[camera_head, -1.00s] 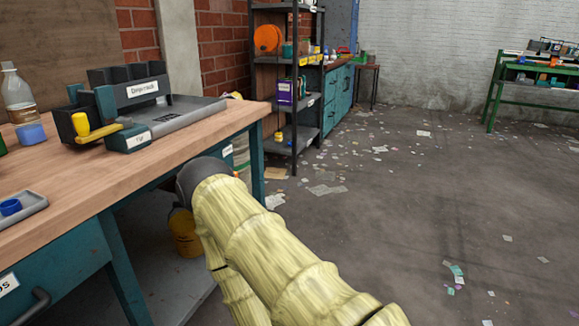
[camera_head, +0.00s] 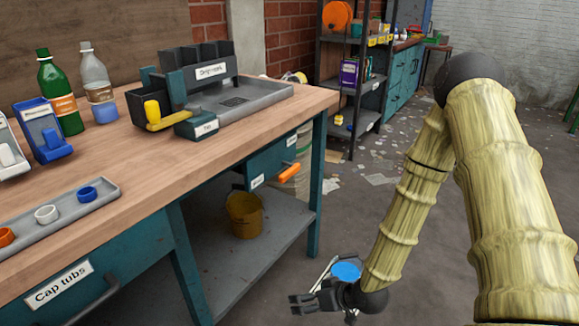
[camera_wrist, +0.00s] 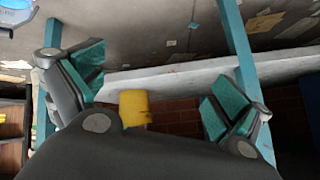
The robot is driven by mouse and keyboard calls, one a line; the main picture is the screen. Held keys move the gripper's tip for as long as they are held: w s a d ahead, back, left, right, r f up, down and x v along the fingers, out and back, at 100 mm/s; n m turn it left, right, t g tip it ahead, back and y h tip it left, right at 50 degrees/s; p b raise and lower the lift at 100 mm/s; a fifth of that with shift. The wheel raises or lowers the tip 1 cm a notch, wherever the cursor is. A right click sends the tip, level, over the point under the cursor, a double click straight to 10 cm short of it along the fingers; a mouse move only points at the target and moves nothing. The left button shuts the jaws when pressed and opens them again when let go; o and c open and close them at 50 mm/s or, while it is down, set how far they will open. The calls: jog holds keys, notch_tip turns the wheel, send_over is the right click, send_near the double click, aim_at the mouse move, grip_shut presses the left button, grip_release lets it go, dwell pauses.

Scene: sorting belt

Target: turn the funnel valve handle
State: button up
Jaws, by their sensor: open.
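No part is clearly marked as the funnel valve handle. A yellow lever with an upright knob (camera_head: 160,117) stands on the dark unit at the front of the grey tray on the bench. An orange handle (camera_head: 289,173) sticks out below the bench top at its right end; whether it belongs to a drawer or a valve I cannot tell. My gripper (camera_head: 300,303) is low in front of the bench, below and apart from both. In the wrist view its fingers (camera_wrist: 157,85) are spread with nothing between them.
A yellow bucket (camera_head: 245,214) stands on the lower shelf under the bench and also shows in the wrist view (camera_wrist: 135,106). A dark shelf rack stands behind.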

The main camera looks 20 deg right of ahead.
jog(key=w+d+r+n+t+y+p, duration=0.1)
jog(key=w+d+r+t+y, duration=0.1)
jog(key=w+r, duration=0.5)
jog(key=w+d+r+n+t+y+p, duration=0.1)
jog(key=w+d+r+n+t, duration=0.15)
jog(key=r, duration=0.85)
jog(key=n+t+y+p, duration=0.2)
jog(key=y, duration=0.1)
send_near(292, 170)
jog(key=b+x, duration=0.3)
jog(key=x, duration=0.6)
jog(key=shift+w+a+f, duration=0.15)
jog(key=shift+w+a, duration=0.05)
jog(key=shift+w, duration=0.1)
jog(key=shift+w+a, duration=0.3)
jog(key=shift+w, duration=0.1)
jog(key=c, duration=1.3)
